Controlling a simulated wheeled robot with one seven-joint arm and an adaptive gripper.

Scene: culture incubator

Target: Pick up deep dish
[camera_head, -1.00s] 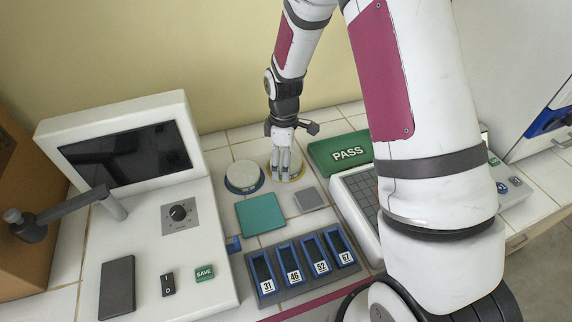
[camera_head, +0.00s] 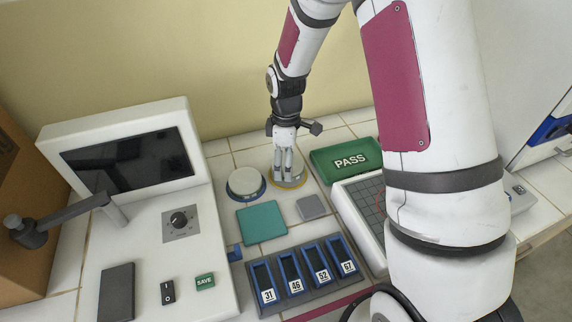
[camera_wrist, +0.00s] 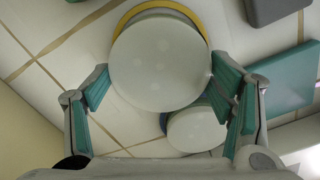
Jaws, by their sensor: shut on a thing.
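A round, pale-lidded dish (camera_wrist: 158,62) is between the two teal-padded fingers of my gripper (camera_wrist: 160,85), which is shut on it. In the head view my gripper (camera_head: 284,165) points down over this dish, and its fingers hide much of it. A yellow ring (camera_head: 288,184) shows around the dish's lower edge. In the wrist view the yellow ring (camera_wrist: 203,20) shows only as an arc past the dish's far side. A second pale round dish (camera_head: 246,180) with a blue ring stands just left. It also shows in the wrist view (camera_wrist: 195,130), partly hidden by the held dish.
A teal square pad (camera_head: 262,222) and a small grey pad (camera_head: 310,207) lie in front. A rack (camera_head: 305,275) with numbered blue slots is nearer. A white console with a screen (camera_head: 130,160) stands left.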

